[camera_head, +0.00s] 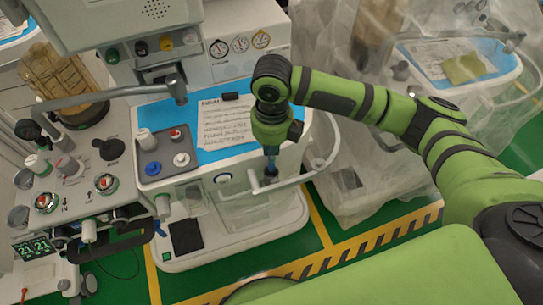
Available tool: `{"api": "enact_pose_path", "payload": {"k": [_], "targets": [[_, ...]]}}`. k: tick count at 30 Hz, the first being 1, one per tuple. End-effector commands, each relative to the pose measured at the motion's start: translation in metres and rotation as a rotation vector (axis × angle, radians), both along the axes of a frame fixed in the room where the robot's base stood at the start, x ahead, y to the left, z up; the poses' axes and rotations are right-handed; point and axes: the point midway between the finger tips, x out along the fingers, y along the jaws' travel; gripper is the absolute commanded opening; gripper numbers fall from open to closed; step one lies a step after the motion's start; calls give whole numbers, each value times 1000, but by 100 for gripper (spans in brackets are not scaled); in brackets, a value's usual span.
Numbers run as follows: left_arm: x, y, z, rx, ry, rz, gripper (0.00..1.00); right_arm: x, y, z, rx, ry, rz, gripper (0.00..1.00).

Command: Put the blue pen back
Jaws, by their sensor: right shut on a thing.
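My right gripper (270,160) hangs fingers-down at the right front edge of the blue-topped work surface (284,78) of the middle cart. It is shut on a thin, bluish thing that I take to be the blue pen; it is small and mostly hidden by the fingers, so its outline is not clear. The fingertips are close to the white curved handrail (293,181); I cannot tell whether they touch it. My left gripper is not in view.
A grey panel with knobs (167,153) stands left of the sheet. A plastic-covered cart (375,150) stands at the right. Green floor with a striped line (360,250) lies in front.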

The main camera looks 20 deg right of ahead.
Motion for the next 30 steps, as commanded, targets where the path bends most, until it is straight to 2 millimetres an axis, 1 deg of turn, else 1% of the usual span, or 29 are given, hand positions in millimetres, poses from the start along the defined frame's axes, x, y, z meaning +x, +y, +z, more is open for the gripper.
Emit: {"api": "enact_pose_path", "payload": {"k": [4,9,12,19,23,24,25,30], "targets": [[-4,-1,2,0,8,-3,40,2,0,-8,-1,3,-2,0],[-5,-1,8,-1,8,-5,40,1,0,-32,-1,4,-1,0],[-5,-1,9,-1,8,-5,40,1,0,-41,0,0,-1,0],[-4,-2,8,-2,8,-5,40,2,0,-42,0,-1,-1,0],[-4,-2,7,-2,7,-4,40,1,0,-46,-1,0,-1,0],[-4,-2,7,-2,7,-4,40,1,0,-45,-1,0,0,31],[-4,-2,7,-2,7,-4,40,1,0,-45,-1,0,0,38],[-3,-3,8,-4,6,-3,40,1,0,-45,0,0,-1,38]]}}
